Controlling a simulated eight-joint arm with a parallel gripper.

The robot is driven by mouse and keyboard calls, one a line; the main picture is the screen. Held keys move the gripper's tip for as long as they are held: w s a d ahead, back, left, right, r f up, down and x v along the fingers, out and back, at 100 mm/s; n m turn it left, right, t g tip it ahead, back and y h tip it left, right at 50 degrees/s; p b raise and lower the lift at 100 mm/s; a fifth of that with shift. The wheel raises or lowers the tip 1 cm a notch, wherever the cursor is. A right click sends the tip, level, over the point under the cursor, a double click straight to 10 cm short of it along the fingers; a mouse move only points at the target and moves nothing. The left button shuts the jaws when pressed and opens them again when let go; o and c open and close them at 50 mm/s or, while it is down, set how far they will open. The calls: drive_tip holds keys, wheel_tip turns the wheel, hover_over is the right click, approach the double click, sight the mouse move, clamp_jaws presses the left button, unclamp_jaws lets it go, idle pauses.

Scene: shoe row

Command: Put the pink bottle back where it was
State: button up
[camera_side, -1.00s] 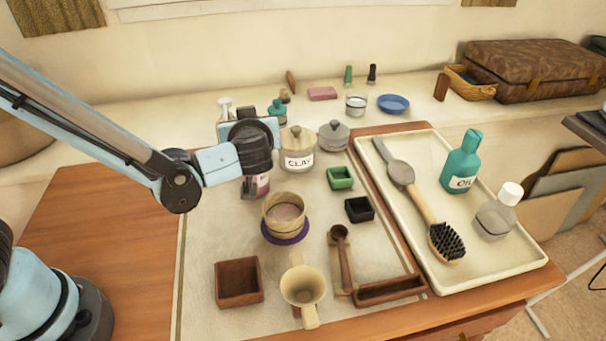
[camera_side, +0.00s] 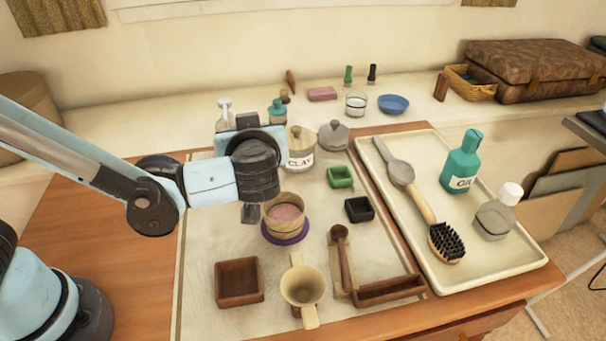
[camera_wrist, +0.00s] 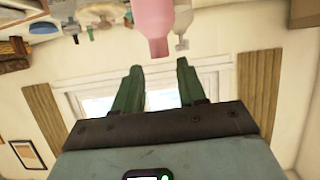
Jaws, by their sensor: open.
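In the side view the bottle is hidden behind my gripper and wrist.
A wooden box (camera_side: 239,283) and a tan mug (camera_side: 303,287) are nearer the front. The mat's left strip is clear.

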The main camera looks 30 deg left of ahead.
drive_tip(key=s+a+f+m+g+h, duration=0.1)
drive_tip(key=s+a+m+g+h, duration=0.1)
drive_tip(key=s+a+m+h, duration=0.6)
drive_tip(key=shift+s+a+f+m+h, duration=0.2)
drive_tip(key=shift+a+f+m+h, duration=0.1)
drive_tip(key=shift+a+m+h, duration=0.4)
